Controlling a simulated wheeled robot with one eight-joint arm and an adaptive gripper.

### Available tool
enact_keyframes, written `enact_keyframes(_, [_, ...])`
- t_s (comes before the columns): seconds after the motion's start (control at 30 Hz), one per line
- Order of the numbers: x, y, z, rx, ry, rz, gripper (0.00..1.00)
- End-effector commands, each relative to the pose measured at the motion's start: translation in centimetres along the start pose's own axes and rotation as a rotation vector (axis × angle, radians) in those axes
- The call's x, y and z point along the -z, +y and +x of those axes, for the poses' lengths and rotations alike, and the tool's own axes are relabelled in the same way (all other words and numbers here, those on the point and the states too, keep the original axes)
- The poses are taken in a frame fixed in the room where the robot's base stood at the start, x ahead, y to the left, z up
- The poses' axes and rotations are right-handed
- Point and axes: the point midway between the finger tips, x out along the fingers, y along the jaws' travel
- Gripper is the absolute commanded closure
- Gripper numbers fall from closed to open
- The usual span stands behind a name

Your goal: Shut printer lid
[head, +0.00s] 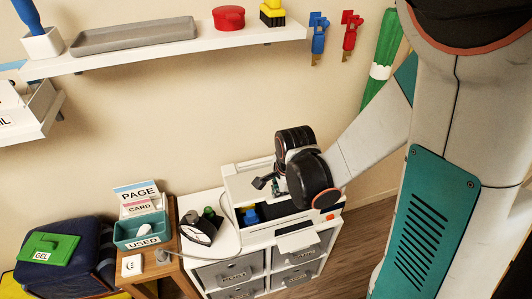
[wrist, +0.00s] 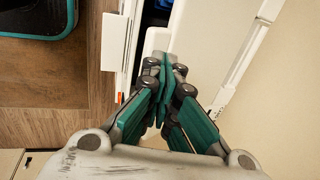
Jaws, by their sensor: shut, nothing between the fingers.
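The white printer (head: 285,226) stands on top of a white drawer cabinet. Its lid (head: 238,183) is raised, and the dark inside with blue parts (head: 250,214) shows below it. In the wrist view the lid (wrist: 215,45) is a broad white panel right of the dark opening, with a rounded white tab (wrist: 158,42) at its edge. My gripper (head: 262,184) is at the raised lid, above the opening. In the wrist view my gripper (wrist: 164,66) is shut and empty, its fingertips close to the tab; I cannot tell whether they touch. My arm hides part of the printer's right side.
The printer's output tray (head: 296,241) sticks out in front. A wooden side table (head: 160,268) with a teal box (head: 139,243) stands to the left. A dark item (head: 203,228) lies beside the printer. A wall shelf (head: 180,48) runs above.

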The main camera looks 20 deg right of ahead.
Motion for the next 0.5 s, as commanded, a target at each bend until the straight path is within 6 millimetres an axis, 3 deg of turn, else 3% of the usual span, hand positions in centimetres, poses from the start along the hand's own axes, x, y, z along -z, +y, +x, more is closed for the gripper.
enact_keyframes(0.5, [0.0,0.66,0.82,0.0,0.0,0.0,1.0])
